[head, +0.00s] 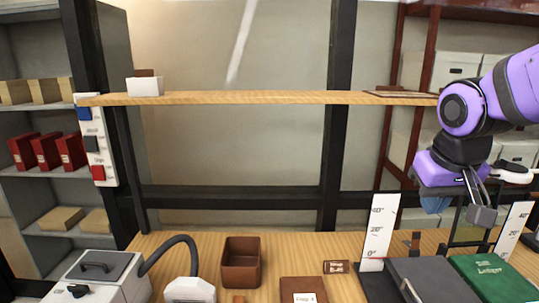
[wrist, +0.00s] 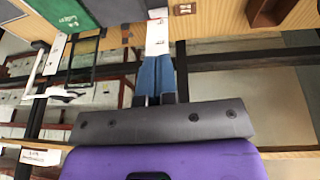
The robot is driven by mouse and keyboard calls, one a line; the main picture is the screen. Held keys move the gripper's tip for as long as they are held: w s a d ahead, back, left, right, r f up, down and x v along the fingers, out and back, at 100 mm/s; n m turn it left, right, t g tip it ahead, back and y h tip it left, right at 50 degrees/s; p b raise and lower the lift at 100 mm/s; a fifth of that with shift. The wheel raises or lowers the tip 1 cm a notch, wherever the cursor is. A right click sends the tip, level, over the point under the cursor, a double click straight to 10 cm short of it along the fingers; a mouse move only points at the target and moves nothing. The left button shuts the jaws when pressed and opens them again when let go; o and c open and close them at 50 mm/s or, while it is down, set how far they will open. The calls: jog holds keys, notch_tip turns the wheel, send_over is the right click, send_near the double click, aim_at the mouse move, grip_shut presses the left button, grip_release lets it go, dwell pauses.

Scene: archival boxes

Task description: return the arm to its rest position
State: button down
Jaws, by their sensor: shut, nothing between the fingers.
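My purple arm comes in from the right edge of the head view, bent above the right part of the table. My gripper (head: 481,213) hangs from it, pointing down, above the table and apart from the objects below. Its fingers are shut with nothing held. In the wrist view the dark grey gripper mount and purple housing fill the lower middle, with the table seen at the top. The green ledger (head: 490,277) and a dark grey box (head: 435,280) lie on the table below the gripper.
A wooden shelf (head: 260,97) spans the back, with a small white box (head: 146,86) on it. Upright white scale boards (head: 379,232) stand near the gripper. A brown open box (head: 241,262) and a grey machine (head: 97,278) stand further left. Dark posts (head: 338,150) rise behind.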

jog(key=s+d+r+t, duration=0.1)
jog(key=s+r, duration=0.3)
jog(key=s, duration=0.7)
jog(key=shift+d+t+y, duration=0.4)
jog(key=shift+d, duration=0.3)
dwell(0.5)
